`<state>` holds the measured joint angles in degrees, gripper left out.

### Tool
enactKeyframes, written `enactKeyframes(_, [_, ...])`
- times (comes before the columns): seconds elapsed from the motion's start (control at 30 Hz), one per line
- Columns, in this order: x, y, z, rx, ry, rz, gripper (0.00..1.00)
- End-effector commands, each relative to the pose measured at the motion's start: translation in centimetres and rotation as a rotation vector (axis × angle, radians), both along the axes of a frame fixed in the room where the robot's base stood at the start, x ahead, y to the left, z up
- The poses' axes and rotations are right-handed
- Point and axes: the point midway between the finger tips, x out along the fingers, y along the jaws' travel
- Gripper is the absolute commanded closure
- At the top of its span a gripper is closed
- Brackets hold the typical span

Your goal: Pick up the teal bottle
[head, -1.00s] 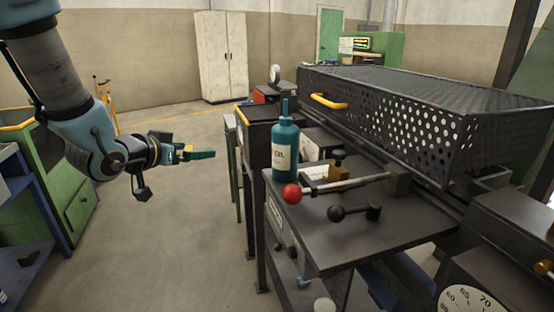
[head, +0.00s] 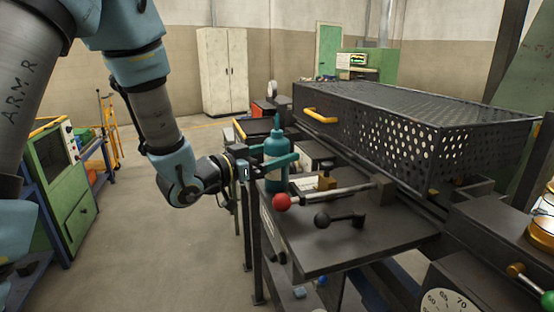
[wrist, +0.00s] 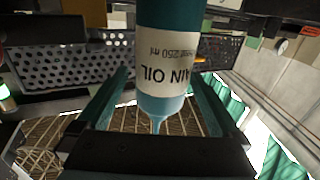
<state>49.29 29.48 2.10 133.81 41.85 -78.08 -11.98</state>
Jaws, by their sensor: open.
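The teal bottle (head: 275,147) stands upright near the left end of the dark machine table (head: 345,248). My gripper (head: 288,150) reaches it from the left, with its teal fingers level at the bottle's upper body. In the wrist view, my gripper (wrist: 163,85) is open, with one finger on each side of the bottle (wrist: 172,55). The bottle appears upside down there, with its white oil label and nozzle showing. A finger hides part of the bottle in the head view. Whether either finger touches it is not clear.
A red ball-ended lever (head: 282,202) and a black knob lever (head: 322,219) sit just in front of the bottle. A perforated guard (head: 400,125) with a yellow handle (head: 320,116) stands behind to the right. Open floor lies left of the table.

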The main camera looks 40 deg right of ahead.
Motion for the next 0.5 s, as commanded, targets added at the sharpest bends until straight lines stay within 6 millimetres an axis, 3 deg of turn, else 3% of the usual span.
enactKeyframes(0.23, [0.2, -3.3, 0.1, 0.000, 0.001, -0.002, 0.00])
enactKeyframes(0.5, [0.3, -3.8, -0.1, 0.000, 0.000, 0.001, 0.00])
